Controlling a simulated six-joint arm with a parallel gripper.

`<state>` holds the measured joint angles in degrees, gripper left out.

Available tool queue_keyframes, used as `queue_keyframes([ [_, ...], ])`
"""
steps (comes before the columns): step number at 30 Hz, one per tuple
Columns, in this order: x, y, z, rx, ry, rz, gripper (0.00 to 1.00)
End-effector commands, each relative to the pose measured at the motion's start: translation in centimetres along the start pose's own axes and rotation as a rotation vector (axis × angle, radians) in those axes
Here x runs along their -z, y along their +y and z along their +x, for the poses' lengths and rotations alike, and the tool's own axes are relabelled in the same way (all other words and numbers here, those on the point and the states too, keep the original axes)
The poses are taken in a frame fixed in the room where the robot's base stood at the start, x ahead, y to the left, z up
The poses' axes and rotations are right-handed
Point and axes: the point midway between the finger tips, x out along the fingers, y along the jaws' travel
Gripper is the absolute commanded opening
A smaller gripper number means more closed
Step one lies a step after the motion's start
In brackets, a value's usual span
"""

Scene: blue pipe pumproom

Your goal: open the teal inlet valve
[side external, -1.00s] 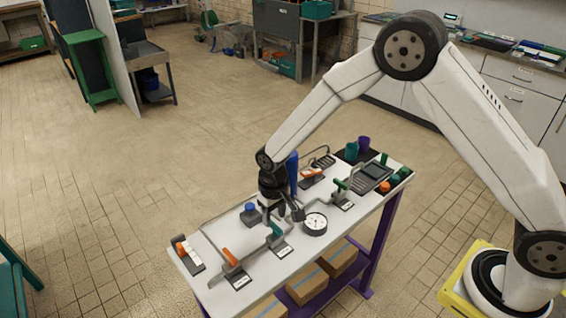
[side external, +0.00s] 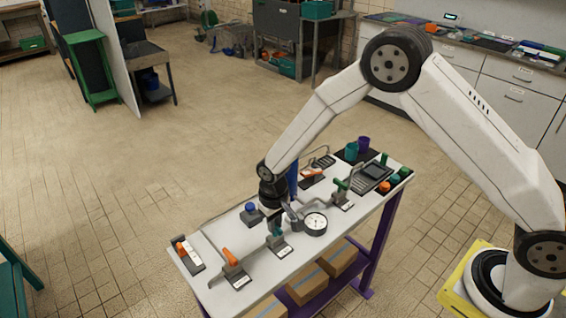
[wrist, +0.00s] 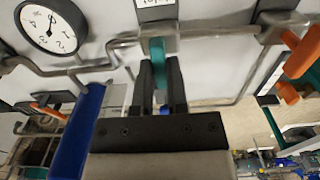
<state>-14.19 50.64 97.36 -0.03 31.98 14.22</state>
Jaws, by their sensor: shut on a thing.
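The teal inlet valve handle (side external: 277,230) stands up from its grey valve body on the pipe run at the front of the white bench. In the wrist view the teal handle (wrist: 157,50) sits between the tips of my two dark fingers, beside the pipe and a white label. My gripper (side external: 274,222) is shut on this handle, pointing down from above. It also shows in the wrist view (wrist: 160,72). The fingers hide part of the handle.
A round pressure gauge (side external: 315,222) stands just right of my gripper. An orange-handled valve (side external: 230,257) is to its left, and a blue knob (side external: 250,207) is behind left. A blue cylinder (side external: 292,178) stands close behind. The bench's left end has some free surface.

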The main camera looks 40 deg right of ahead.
Motion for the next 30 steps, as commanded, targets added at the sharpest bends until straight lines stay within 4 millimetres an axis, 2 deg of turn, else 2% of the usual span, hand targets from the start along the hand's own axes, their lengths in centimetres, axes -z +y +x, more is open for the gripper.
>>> queue_keyframes([
  [14, -0.01, 0.01, -0.04, 0.0, -0.001, -0.091, 0.0],
  [30, -0.01, 0.01, -0.05, 0.0, -0.001, -0.527, 0.0],
])
